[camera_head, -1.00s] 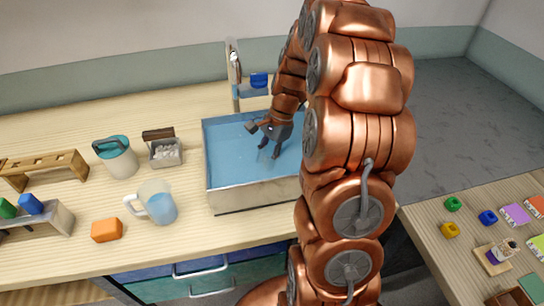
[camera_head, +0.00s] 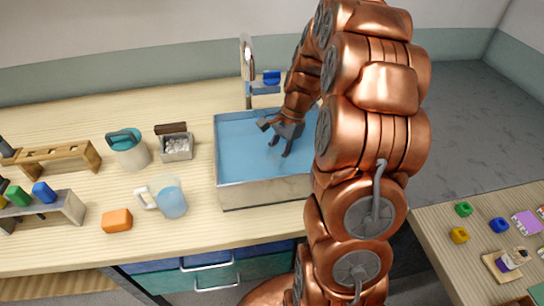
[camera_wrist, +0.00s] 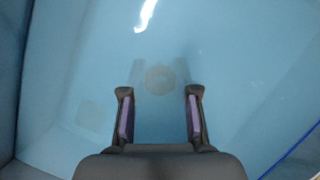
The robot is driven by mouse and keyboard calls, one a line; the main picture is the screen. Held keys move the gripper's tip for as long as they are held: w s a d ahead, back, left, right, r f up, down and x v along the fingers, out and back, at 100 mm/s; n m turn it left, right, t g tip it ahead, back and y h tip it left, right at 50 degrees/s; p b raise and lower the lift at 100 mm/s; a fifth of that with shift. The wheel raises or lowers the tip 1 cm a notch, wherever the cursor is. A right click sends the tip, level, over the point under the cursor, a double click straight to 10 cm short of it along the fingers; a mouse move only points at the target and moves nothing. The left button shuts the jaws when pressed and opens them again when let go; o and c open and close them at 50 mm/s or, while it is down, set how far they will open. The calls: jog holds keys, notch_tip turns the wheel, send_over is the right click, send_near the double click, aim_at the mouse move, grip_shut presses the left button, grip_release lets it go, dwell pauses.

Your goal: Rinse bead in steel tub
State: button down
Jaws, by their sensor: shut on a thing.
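The steel tub (camera_head: 265,193) stands on the wooden counter and holds blue water. My gripper (camera_head: 279,147) is inside the tub, pointing down at the water. In the wrist view, my gripper (camera_wrist: 158,112) has two dark fingers with purple inner faces, held some way apart. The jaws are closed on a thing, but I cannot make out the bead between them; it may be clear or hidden. A faint brownish round spot (camera_wrist: 159,80) shows on the tub floor beyond the fingertips. My arm hides the tub's right end.
A tap (camera_head: 248,65) and a blue item (camera_head: 271,78) stand behind the tub. To its left are a jug of blue liquid (camera_head: 172,203), a box of white pieces (camera_head: 177,148), a teal-lidded pitcher (camera_head: 129,150), an orange block (camera_head: 117,221) and wooden racks (camera_head: 52,155).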

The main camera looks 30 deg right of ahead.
jog(key=shift+s+d, duration=0.3)
jog(key=shift+d, duration=0.3)
jog(key=shift+s+d, duration=0.25)
jog(key=shift+d, duration=0.35)
notch_tip(320, 180, up, 11)
jog(key=p, duration=0.3)
dwell(0.6)
notch_tip(320, 180, up, 5)
jog(key=shift+f+p, duration=0.1)
jog(key=shift+p, duration=1.05)
